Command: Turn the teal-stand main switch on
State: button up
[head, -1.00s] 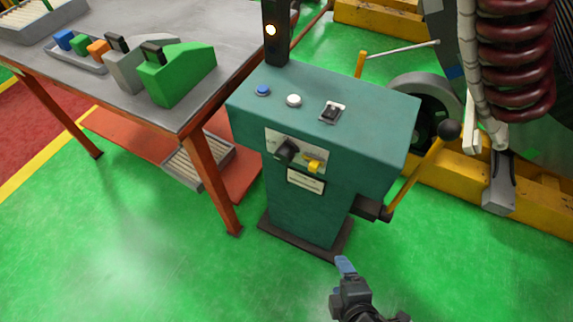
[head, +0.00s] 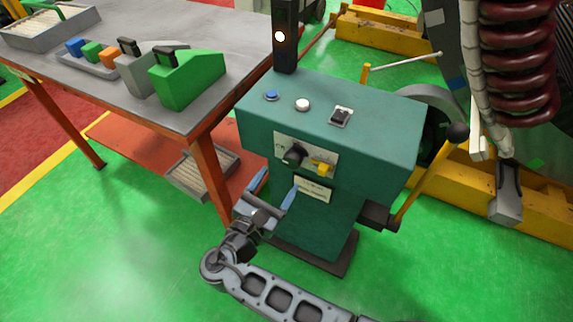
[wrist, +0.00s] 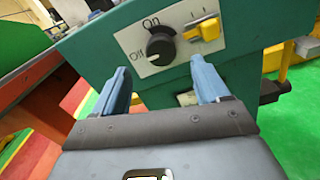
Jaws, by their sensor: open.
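The teal stand (head: 375,130) is in the middle of the head view. On its front is a white plate with a black rotary knob (head: 294,155), the main switch, beside a yellow switch (head: 322,168). In the wrist view the knob (wrist: 160,48) sits between the words Off and On; I cannot tell exactly where its pointer stands. My gripper (head: 274,188) is in front of the stand, below and left of the knob. In the wrist view its blue fingers (wrist: 160,80) are spread apart and empty, with the knob beyond the gap between them, not touched.
A blue button (head: 272,95), a white button (head: 303,105) and a black rocker (head: 341,117) are on the stand's top. A lever (head: 430,180) is at its right side. Green floor is open in front.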

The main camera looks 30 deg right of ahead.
aim_at(291, 163)
jog(key=shift+p+x, duration=0.3)
jog(key=shift+x, duration=3.2)
jog(key=c, duration=1.1)
